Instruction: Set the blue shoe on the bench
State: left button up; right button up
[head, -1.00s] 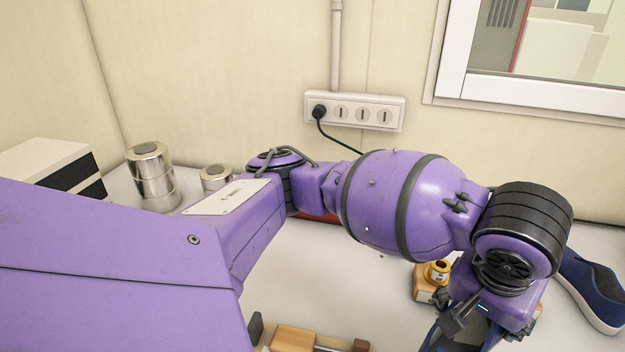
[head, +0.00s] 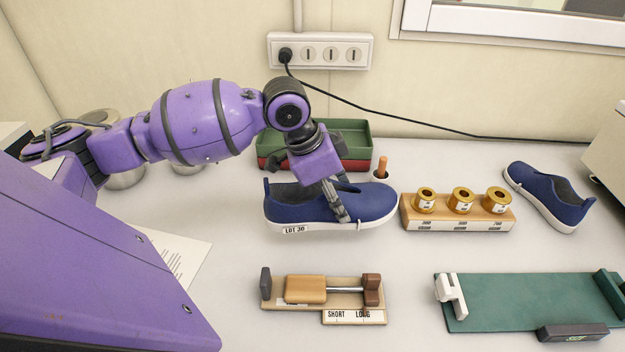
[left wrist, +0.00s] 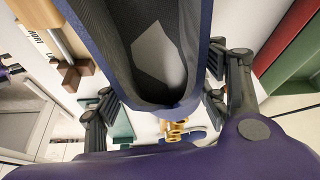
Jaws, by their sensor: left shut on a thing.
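In the left wrist view, the fingers lie on both sides of the shoe (left wrist: 206,40), whose grey inside faces the camera. The shoe is roughly level over the bench top (head: 230,260); I cannot tell if its sole touches. A second blue shoe (head: 545,200) lies at the right rear. My right gripper is not in view.
A wooden block with brass weights (head: 462,222) stands close right of the held shoe. Green and red trays (head: 345,135) are behind it. A wooden sizing device (head: 305,290) and a green board (head: 530,298) lie in front. Bare bench shows between these.

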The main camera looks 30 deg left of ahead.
pick_arm(q)
jog(key=w+a+m, duration=0.1)
jog(key=a+m, duration=0.1)
jog(key=a, duration=0.4)
jog(key=shift+a+r+g+h, duration=0.25)
jog(key=shift+a+g+h, duration=0.05)
jog(key=shift+h, duration=0.1)
jog(key=shift+w+m, duration=0.1)
jog(key=shift+m, duration=0.2)
